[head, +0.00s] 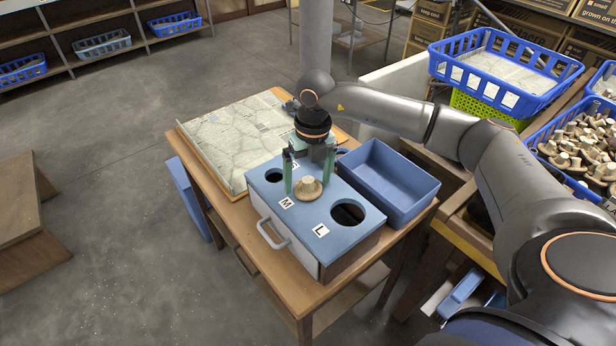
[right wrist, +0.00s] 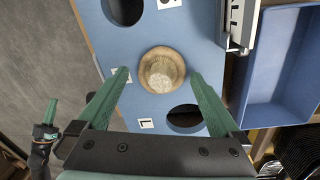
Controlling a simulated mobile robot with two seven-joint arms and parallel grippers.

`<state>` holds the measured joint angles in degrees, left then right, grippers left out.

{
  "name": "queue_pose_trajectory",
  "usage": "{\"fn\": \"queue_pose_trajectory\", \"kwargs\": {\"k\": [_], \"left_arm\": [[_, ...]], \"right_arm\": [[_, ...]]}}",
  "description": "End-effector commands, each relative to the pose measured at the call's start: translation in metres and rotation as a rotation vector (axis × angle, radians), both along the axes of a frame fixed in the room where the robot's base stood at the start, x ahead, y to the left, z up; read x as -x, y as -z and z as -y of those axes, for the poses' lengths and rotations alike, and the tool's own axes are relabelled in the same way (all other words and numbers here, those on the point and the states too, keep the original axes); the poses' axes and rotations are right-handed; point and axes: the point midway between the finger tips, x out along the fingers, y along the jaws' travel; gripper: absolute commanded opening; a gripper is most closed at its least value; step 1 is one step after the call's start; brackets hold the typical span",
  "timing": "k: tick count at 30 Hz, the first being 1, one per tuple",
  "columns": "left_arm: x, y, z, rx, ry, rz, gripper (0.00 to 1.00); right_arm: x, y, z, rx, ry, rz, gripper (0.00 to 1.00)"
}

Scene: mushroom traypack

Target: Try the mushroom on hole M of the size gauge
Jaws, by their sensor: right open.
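The size gauge (head: 262,210) is a blue-topped box with a front handle, on a small wooden table. The pale tan mushroom (head: 307,188) sits stem up at the middle position beside the M label (head: 286,202). Hole M itself is hidden under it; I cannot tell how deep it sits. My right gripper (head: 308,177) is above the gauge, fingers down, one on each side of the mushroom. In the right wrist view the mushroom (right wrist: 161,70) lies between the open fingertips with gaps on both sides. A green-fingered part (right wrist: 47,122) at lower left looks like my left gripper; its opening is unclear.
Hole L (head: 348,213) and a smaller hole (head: 274,175) are empty. A blue open bin (head: 395,205) stands right of the gauge and looks empty. A flat map-like tray (head: 190,145) lies behind it. A blue crate of mushrooms (head: 537,133) is at far right.

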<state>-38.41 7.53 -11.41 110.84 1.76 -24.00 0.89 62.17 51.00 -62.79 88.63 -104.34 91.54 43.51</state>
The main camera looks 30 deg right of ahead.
Motion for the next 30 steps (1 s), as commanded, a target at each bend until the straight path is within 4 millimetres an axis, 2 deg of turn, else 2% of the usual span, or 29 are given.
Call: {"fn": "queue_pose_trajectory", "kwargs": {"k": [5,19,24,30], "left_arm": [[0.001,0.002,-0.002,-0.004,-0.001,-0.004,0.0],[0.001,0.003,-0.003,-0.006,-0.002,-0.005,0.0],[0.001,0.002,-0.003,-0.006,-0.002,-0.004,0.0],[0.0,0.001,-0.003,-0.005,-0.002,-0.002,0.0]], "right_arm": [[-0.001,-0.012,0.001,-0.001,0.0,0.002,1.0],[0.001,-0.106,0.007,0.0,0.0,0.004,1.0],[0.001,-0.122,0.008,0.0,0.0,0.001,1.0],[0.002,-0.125,0.008,0.0,0.0,0.0,1.0]]}}
